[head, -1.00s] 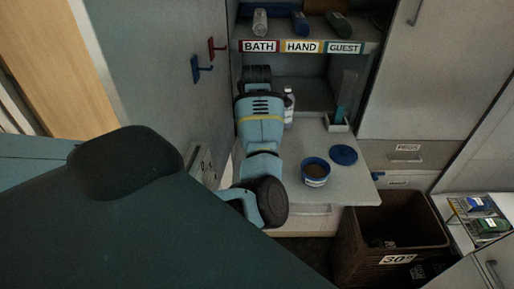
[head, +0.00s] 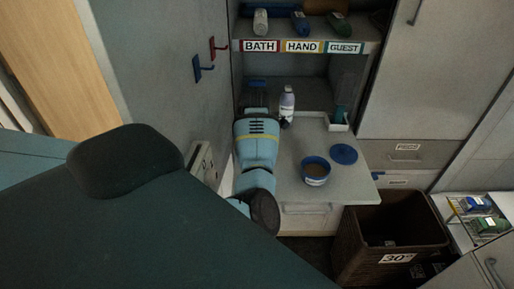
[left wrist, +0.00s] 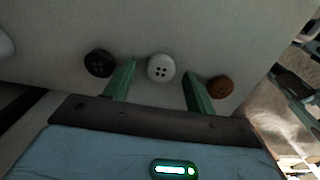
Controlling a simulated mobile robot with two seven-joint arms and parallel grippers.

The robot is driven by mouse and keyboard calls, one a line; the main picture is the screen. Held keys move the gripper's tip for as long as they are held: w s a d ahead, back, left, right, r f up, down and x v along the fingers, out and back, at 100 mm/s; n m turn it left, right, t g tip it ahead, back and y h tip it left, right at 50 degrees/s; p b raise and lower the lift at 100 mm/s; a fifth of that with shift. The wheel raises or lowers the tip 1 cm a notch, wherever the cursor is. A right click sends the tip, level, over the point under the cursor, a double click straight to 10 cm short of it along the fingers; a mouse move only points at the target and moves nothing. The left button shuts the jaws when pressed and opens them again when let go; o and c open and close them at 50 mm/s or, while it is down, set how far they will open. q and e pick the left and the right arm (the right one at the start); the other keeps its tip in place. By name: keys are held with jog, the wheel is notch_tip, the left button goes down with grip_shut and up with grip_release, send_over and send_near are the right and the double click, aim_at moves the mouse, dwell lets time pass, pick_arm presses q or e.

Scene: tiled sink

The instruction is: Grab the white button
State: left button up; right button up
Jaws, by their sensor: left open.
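The white button (left wrist: 161,67) is round with several holes and lies on a pale surface in the left wrist view. My left gripper (left wrist: 159,71) is open, with its two green fingers on either side of the white button. They are not closed on it, and I cannot tell whether they touch the surface. A black button (left wrist: 99,64) lies to the left, outside the left finger. A brown button (left wrist: 221,87) lies to the right, just outside the right finger. In the head view my arm hides the buttons. My right gripper is not in view.
A white bottle (head: 288,103) stands at the back of the counter (head: 340,188), close to my left arm. A blue tub (head: 316,172) and a blue lid (head: 344,154) are to the right. A labelled shelf (head: 362,48) overhangs the back. A brown basket (head: 390,225) stands lower right.

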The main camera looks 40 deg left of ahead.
pick_arm(q)
jog(key=shift+f, duration=0.1)
jog(key=shift+c, duration=0.3)
jog(key=c, duration=1)
jog(key=shift+r, duration=0.2)
